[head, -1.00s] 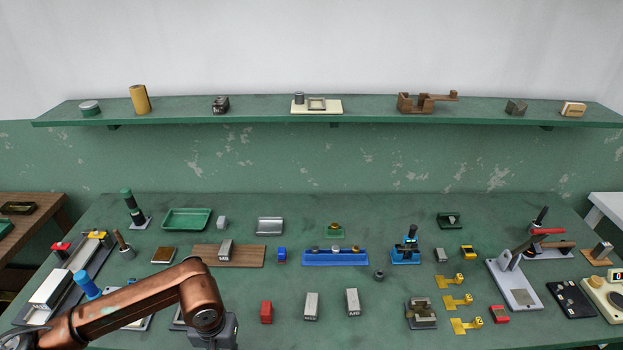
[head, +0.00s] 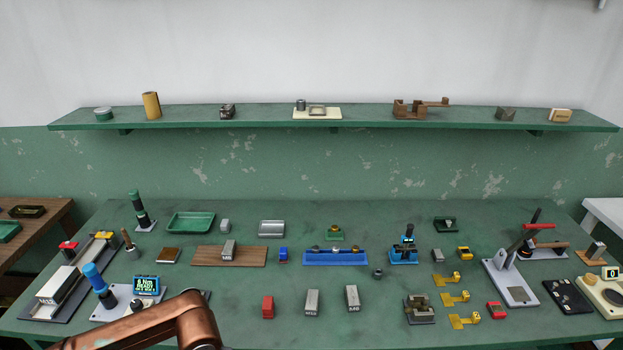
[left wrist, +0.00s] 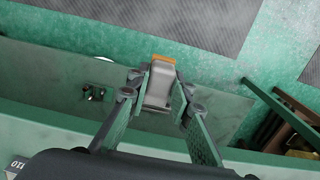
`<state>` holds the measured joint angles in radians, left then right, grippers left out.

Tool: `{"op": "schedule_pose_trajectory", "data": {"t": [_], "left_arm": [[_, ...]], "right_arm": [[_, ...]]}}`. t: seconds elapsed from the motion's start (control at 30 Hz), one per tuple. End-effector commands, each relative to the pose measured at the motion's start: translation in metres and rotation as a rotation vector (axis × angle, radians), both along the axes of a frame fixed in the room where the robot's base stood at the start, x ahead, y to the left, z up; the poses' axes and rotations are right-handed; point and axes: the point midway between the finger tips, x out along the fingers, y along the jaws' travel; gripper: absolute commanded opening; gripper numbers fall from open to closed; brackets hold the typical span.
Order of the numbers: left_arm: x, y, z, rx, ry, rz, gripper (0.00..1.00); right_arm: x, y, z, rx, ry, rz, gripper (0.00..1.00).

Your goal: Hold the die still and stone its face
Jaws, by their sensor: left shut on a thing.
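My left gripper (left wrist: 160,88) shows in the left wrist view. It is shut on a grey block with an orange end (left wrist: 158,90), held between its two fingers. I cannot tell if this block is the die or the stone. In the head view only my left arm shows at the bottom edge; its gripper is out of frame. Two upright grey blocks with dark marks, one left (head: 311,303) and one right (head: 352,298), stand at the bench front. A grey block sits in a dark fixture (head: 420,316). My right gripper is not in view.
The green bench (head: 365,215) holds a red block (head: 268,306), yellow brackets (head: 455,298), a blue rack (head: 335,259) and a lever press (head: 510,290). A small display (head: 146,285) stands at left. A shelf (head: 360,117) runs along the wall.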

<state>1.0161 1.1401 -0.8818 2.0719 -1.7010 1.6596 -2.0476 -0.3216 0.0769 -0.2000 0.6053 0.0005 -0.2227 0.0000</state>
Motion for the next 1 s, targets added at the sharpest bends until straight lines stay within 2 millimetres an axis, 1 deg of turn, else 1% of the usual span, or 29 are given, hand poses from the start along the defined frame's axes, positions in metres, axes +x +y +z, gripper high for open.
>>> {"op": "schedule_pose_trajectory", "data": {"t": [0.03,0.1,0.2,0.23,0.3,0.37,0.6,0.7,0.83,1.0], "left_arm": [[0.000,-0.001,0.000,0.000,0.000,-0.001,0.00],[0.001,-0.002,0.001,-0.001,-0.002,-0.004,0.00],[0.006,-0.005,0.003,-0.002,-0.008,-0.016,0.00],[0.009,-0.007,0.005,-0.003,-0.012,-0.022,0.00],[0.016,-0.014,0.010,-0.005,-0.023,-0.042,0.00],[0.025,-0.020,0.016,-0.007,-0.036,-0.064,0.00],[0.063,-0.050,0.043,-0.019,-0.091,-0.167,0.00],[0.079,-0.063,0.055,-0.022,-0.114,-0.210,0.00],[0.100,-0.080,0.071,-0.028,-0.145,-0.266,0.00],[0.127,-0.101,0.092,-0.036,-0.184,-0.340,0.00]], "right_arm": [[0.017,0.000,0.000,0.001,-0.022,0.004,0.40],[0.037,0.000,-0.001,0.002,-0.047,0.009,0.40],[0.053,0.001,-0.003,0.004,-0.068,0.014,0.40],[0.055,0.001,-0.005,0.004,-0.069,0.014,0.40],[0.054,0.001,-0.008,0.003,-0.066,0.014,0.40],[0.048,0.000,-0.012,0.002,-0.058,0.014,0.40],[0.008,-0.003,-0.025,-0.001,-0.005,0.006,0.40],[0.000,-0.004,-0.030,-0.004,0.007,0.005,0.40],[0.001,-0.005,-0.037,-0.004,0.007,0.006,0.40],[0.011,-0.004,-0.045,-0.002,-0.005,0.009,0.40]]}}
